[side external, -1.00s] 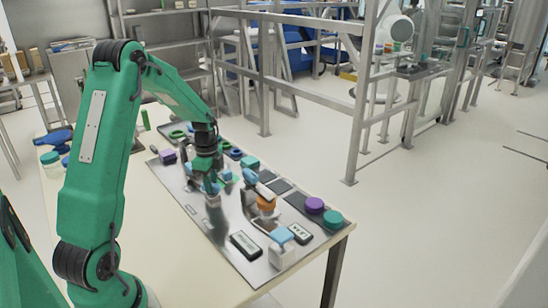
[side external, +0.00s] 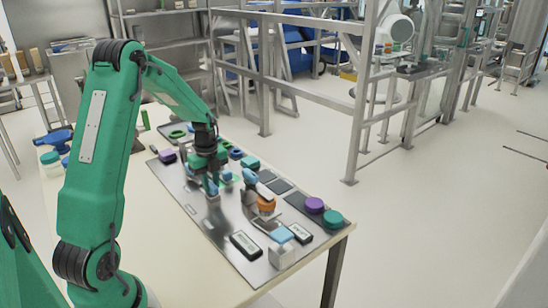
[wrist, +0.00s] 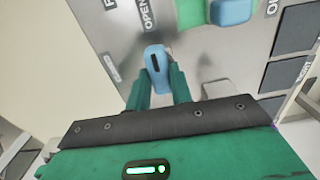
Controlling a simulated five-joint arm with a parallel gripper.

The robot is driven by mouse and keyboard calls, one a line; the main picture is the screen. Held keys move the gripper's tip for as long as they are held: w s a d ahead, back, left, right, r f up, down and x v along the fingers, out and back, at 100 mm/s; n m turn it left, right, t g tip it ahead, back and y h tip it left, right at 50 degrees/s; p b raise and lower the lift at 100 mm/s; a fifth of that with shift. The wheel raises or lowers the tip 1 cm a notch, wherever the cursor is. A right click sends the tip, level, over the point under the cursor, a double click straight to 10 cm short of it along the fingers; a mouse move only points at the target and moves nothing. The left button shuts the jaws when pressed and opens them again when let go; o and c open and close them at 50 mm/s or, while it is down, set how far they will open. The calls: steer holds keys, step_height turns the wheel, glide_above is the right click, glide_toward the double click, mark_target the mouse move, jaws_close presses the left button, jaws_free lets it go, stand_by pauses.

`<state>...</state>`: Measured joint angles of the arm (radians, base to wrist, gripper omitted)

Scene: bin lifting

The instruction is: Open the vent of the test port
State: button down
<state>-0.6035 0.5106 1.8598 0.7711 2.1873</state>
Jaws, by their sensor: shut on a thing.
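A blue handle (wrist: 156,62) with a black line on it stands over the metal panel (wrist: 113,40). The line points roughly up the wrist picture, towards a printed OPEN label (wrist: 147,14). My gripper (wrist: 160,84) has its two green fingers shut on this handle, one on each side. In the side view my gripper (side external: 212,187) is low over the panel (side external: 205,213), near its middle left. Fingers and arm hide much of the handle there. No vent label is readable.
An orange valve (side external: 265,204), a clear block with a blue top (side external: 282,250), and purple (side external: 314,205) and teal (side external: 332,218) caps stand on the panel. The table's front left is clear.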

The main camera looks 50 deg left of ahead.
mark_target(211, 184)
steer(key=c, duration=1.2)
jaws_free()
steer(key=shift+c, duration=0.2)
steer(key=shift+r, duration=3.95)
